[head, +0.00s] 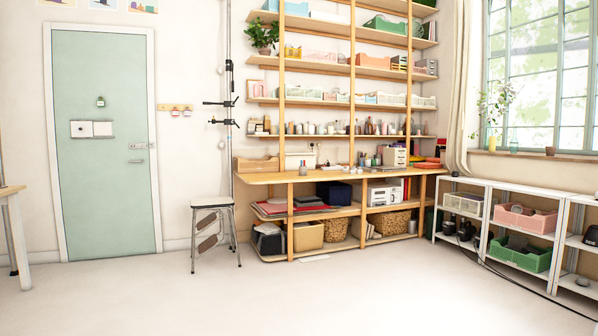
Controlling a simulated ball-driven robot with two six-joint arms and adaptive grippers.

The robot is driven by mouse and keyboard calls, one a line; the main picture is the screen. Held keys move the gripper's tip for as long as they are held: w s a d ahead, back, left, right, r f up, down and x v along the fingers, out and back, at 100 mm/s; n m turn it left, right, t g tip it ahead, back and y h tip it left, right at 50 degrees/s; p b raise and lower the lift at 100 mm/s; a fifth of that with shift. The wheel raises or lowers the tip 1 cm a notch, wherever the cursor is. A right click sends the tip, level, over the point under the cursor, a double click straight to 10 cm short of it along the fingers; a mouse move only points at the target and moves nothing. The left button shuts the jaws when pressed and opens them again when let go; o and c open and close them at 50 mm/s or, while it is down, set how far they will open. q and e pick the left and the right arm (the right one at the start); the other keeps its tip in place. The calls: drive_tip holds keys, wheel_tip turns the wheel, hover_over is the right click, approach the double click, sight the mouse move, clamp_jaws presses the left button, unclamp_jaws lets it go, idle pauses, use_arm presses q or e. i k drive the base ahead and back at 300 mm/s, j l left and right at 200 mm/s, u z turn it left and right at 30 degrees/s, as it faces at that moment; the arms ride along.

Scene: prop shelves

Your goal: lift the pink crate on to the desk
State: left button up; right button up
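The wooden desk (265,179) is built into the tall shelving at the back wall, left of the crate. Its top holds several items, with some bare surface at its left front. A second, paler pink bin shows on a high shelf. Neither of my grippers is in view.
A green crate (520,254) sits below the pink one. A stool (213,211) stands left of the desk. A dark cable (505,273) runs from the low white shelves (561,235) across the floor. The floor (300,295) in front is open.

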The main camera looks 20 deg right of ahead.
sight(331, 96)
drive_tip(key=i+l+z, duration=1.05)
drive_tip(key=i+z, duration=0.5)
drive_tip(key=i, duration=2.5)
drive_tip(key=i+l+u, duration=0.1)
drive_tip(key=i, duration=0.8)
drive_tip(key=i+l, duration=0.15)
drive_tip(key=i, duration=0.8)
drive_tip(key=j+u, duration=0.05)
